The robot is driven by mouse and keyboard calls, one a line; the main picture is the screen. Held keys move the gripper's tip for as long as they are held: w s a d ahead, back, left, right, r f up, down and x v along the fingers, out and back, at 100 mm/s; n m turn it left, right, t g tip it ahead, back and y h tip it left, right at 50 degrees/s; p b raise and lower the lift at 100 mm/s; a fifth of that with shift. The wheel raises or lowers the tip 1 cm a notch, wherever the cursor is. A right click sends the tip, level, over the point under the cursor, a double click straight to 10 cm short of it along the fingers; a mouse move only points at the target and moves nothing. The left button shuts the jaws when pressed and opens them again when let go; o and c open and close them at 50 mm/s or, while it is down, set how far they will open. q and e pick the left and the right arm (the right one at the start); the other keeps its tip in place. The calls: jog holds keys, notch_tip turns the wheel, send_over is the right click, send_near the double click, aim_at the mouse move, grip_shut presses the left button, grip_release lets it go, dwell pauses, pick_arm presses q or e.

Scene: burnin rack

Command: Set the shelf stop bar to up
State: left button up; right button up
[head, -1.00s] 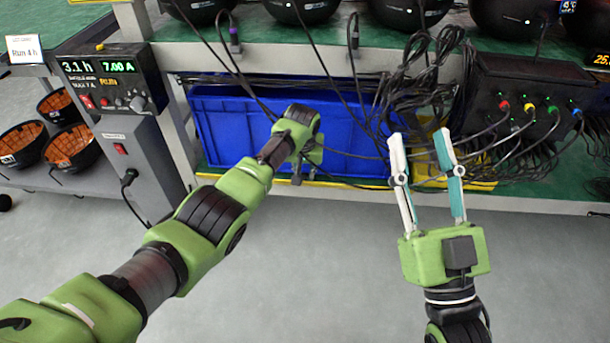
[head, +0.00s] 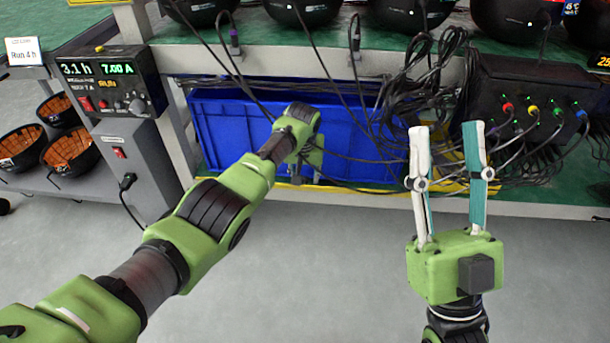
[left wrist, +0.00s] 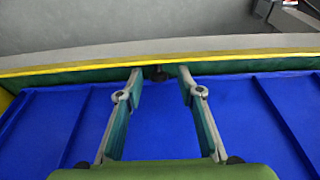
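A long yellow bar (left wrist: 235,56) runs along the front edge of the lower shelf, in front of the blue crate (left wrist: 60,125). I take it for the shelf stop bar; whether it is up or down I cannot tell. In the head view the blue crate (head: 225,125) stands behind my left gripper (head: 300,172), whose fingers are mostly hidden by its wrist. In the left wrist view my left gripper (left wrist: 159,71) is open, its fingertips close to the bar, with a small dark part between them. My right gripper (head: 446,128) is open and empty before the cables.
A black box with coloured plugs (head: 530,105) and a bundle of hanging cables (head: 410,90) sit at the right of the rack. A power supply (head: 110,80) stands at the left. The grey floor (head: 340,260) in front is clear.

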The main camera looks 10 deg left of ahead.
pick_arm(q)
jog(key=shift+d+r, duration=0.1)
jog(key=shift+r, duration=0.3)
jog(key=v, duration=1.1)
jog(key=shift+s, duration=0.2)
jog(key=shift+r, duration=0.15)
